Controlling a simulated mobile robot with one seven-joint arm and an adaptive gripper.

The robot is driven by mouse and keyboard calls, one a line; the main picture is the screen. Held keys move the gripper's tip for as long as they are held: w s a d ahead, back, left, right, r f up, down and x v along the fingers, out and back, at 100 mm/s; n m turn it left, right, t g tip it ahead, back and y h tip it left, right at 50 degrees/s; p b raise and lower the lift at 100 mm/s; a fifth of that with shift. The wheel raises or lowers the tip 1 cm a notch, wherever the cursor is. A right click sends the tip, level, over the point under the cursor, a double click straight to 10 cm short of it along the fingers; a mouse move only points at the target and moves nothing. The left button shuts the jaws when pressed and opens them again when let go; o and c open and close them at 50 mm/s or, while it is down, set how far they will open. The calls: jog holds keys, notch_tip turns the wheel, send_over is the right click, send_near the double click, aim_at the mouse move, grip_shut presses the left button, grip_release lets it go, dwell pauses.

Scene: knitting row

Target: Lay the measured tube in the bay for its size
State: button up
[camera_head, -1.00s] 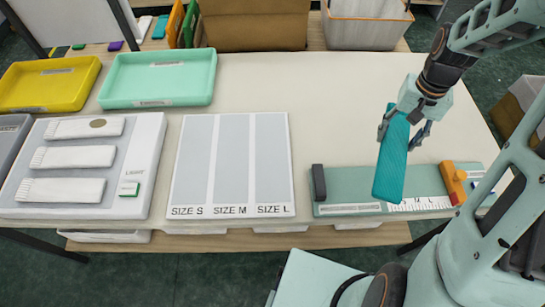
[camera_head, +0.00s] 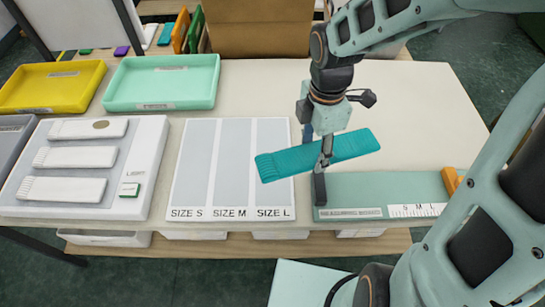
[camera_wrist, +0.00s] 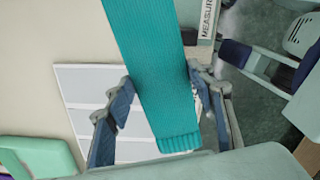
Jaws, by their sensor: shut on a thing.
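My gripper (camera_head: 316,148) is shut on a teal ribbed knitted tube (camera_head: 352,146) near its middle. It holds the tube slightly tilted above the table, between the bay board and the measuring board. The tube's left end shows over the right part of the size L bay (camera_head: 271,140). The size M bay (camera_head: 230,150) and size S bay (camera_head: 193,150) are empty. In the wrist view the tube (camera_wrist: 155,50) runs between the fingers (camera_wrist: 165,90), with the bay board (camera_wrist: 75,70) behind.
The green measuring board (camera_head: 390,185) has a dark end block, a ruler and an orange slider (camera_head: 450,182). A grey light panel (camera_head: 145,165) with several white tubes stands at left. Mint (camera_head: 160,104) and yellow (camera_head: 50,108) trays are behind it.

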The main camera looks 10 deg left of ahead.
aim_at(278, 153)
jog(key=s+a+n, duration=0.4)
jog(key=s+n, duration=0.4)
jog(key=n, duration=0.7)
jog(key=w+a+f, duration=0.1)
jog(key=w, duration=0.1)
jog(key=w+a+f+b, duration=0.1)
jog(key=w+a, duration=0.1)
jog(key=w, duration=0.1)
jog(key=w+a+f+b, duration=0.1)
jog(key=w+f, duration=0.1)
jog(key=w, duration=0.1)
jog(key=shift+a+f, duration=0.1)
jog(key=shift+a, duration=0.1)
jog(key=w+f, duration=0.1)
jog(key=w+a+f, duration=0.1)
jog(key=f, duration=0.1)
jog(key=w+a+f, duration=0.1)
jog(key=shift+w+f+b, duration=0.2)
jog(key=shift+f+b, duration=0.1)
jog(key=shift+b, duration=0.05)
jog(key=shift+w+a+f, duration=0.15)
jog(key=shift+w+f, duration=0.25)
jog(key=shift+f, duration=0.15)
jog(key=shift+w+f, duration=0.15)
jog(key=shift+f, duration=1.45)
